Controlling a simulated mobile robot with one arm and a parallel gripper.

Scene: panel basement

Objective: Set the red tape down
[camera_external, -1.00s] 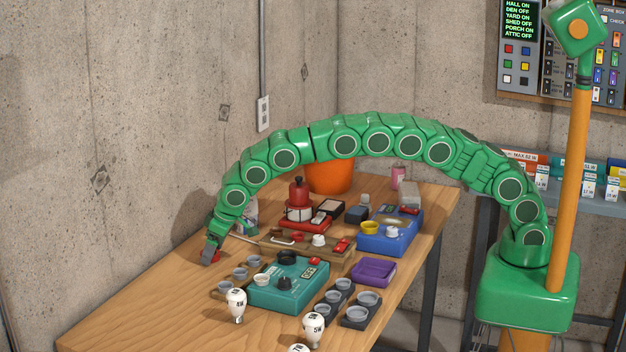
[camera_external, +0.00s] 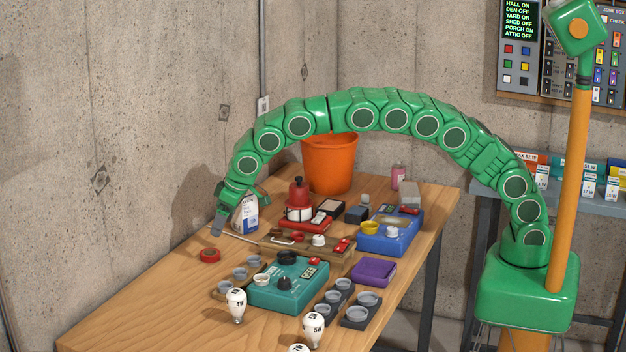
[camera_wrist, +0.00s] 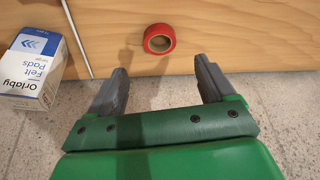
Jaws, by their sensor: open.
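The red tape (camera_external: 209,255) lies flat on the wooden table, near its left back edge by the wall. It also shows in the wrist view (camera_wrist: 159,39), apart from the fingers and beyond their tips. My gripper (camera_external: 217,226) is raised above the table, a little above and right of the tape in the external view. In the wrist view my gripper (camera_wrist: 160,80) has its two grey fingers spread wide with nothing between them.
A Felt Pads box (camera_wrist: 32,68) stands close to my gripper, with a thin rod (camera_wrist: 77,38) beside it. A teal device (camera_external: 290,288) and small grey cups (camera_external: 240,273) are right of the tape. The bare table (camera_external: 150,300) in front is free.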

